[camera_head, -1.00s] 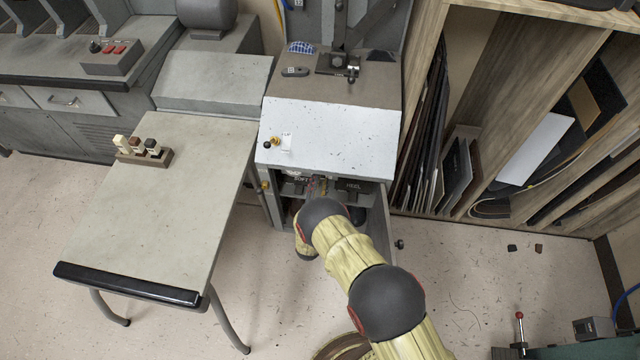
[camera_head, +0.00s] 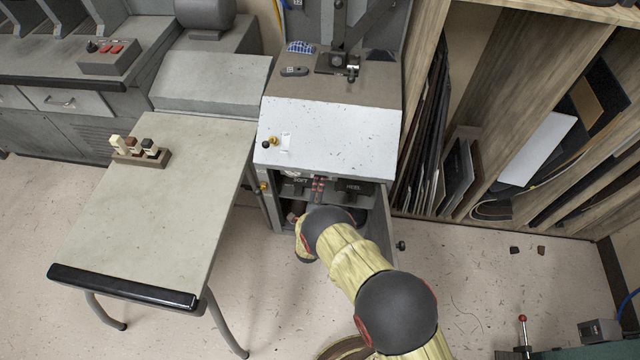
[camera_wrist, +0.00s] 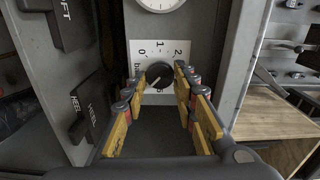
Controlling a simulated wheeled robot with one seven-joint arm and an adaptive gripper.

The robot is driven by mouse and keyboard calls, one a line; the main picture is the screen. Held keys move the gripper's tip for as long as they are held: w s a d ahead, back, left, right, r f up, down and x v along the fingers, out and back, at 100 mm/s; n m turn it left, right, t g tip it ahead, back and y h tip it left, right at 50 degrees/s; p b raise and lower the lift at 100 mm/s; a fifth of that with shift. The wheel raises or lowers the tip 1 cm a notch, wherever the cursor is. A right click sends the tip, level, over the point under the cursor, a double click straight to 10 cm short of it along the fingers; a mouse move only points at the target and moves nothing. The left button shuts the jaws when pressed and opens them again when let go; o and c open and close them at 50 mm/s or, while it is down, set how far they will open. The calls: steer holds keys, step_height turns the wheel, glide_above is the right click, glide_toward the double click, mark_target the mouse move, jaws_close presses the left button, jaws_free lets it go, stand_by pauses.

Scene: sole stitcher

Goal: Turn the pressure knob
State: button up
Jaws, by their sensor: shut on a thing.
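In the wrist view the pressure knob (camera_wrist: 159,75) is a round black knob with a pale pointer line, on a white dial plate (camera_wrist: 143,50) numbered 0, 1, 2 and more. The pointer slants toward the lower left. My gripper (camera_wrist: 157,80) reaches the knob with its yellow-padded fingers, one on each side, and is shut on it. Its exact contact points are hard to see. In the head view my arm runs into the open lower compartment of the grey machine (camera_head: 330,135), and the knob cannot be made out there.
A round gauge (camera_wrist: 160,3) sits above the dial. Black SOFT and HEEL blocks (camera_wrist: 90,105) stand left of my fingers. A grey wall (camera_wrist: 235,60) is close on the right. The machine's open door (camera_head: 378,225) stands right of my arm, and a table (camera_head: 165,215) stands left.

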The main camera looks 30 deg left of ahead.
steer(key=shift+m, duration=0.4)
steer(key=o, duration=1.1)
steer(key=shift+s, duration=0.1)
steer(key=v, duration=1.1)
steer(key=shift+s, duration=0.35)
steer(key=shift+d, duration=0.15)
